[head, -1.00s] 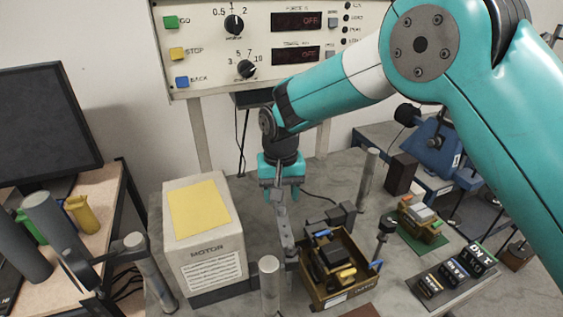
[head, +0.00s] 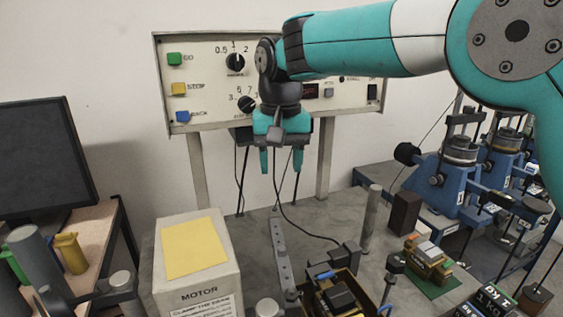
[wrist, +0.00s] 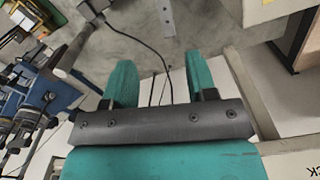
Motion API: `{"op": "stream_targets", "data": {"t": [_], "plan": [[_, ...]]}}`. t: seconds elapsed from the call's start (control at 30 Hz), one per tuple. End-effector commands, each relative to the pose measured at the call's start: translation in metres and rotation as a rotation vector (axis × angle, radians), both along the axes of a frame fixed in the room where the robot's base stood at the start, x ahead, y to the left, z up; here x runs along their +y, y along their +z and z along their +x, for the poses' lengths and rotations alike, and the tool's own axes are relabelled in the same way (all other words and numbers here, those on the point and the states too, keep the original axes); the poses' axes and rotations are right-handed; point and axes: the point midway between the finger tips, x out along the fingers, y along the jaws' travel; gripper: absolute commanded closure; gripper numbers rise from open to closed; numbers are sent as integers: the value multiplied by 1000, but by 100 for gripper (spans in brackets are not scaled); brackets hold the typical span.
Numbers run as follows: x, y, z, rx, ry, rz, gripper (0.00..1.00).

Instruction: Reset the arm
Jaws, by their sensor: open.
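My gripper (head: 282,168) is in the middle of the head view, pointing down with its two teal fingers apart. Nothing is between them. It hangs in the air above the grey table (head: 335,218), in front of the control panel (head: 205,60), and hides part of that panel's lower middle. In the wrist view the open fingers of my gripper (wrist: 158,82) also show, with a black cable beyond them. My teal arm reaches in from the upper right.
The motor box (head: 197,277) with a yellow sheet stands front left. A grey metal bar (head: 280,250), an open tray (head: 361,287) of parts and an upright post (head: 371,218) are below. A monitor (head: 40,158) is at left. Blue machines (head: 455,175) stand at right.

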Motion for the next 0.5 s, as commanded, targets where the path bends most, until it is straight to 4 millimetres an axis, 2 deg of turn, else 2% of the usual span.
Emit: {"op": "stream_targets", "data": {"t": [0.17, 0.27, 0.37, 0.47, 0.5], "plan": [[0, 0, 0, 0, 1, 0, 48], [-8, 2, -4, -2, 14, 5, 48], [-30, 8, -17, -8, 60, 23, 48], [-62, 12, -45, -16, 136, 58, 48], [-76, 12, -59, -20, 172, 77, 48]]}}
